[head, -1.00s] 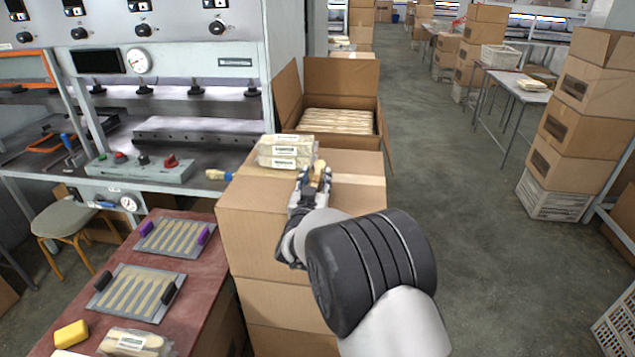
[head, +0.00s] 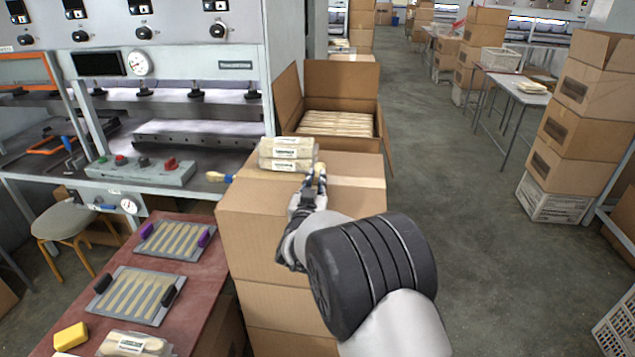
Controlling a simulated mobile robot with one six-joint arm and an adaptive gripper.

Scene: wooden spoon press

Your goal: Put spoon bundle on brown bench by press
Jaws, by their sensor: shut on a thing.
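A stack of wrapped wooden spoon bundles (head: 287,153) with white labels lies on top of the cardboard box stack (head: 250,204). My gripper (head: 316,181) is at the right end of these bundles, low over the box top, shut on a pale spoon bundle end; the arm hides much of the grip. The brown bench (head: 197,264) is at lower left, in front of the press (head: 190,110). On it lie two grey plates with spoons (head: 170,239) (head: 135,294) and another wrapped bundle (head: 133,343) at the front edge.
A yellow block (head: 71,336) sits at the bench's front left. An open carton of spoons (head: 338,122) stands behind the box stack. A stool (head: 64,220) is left of the bench. Bare bench top shows right of the plates.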

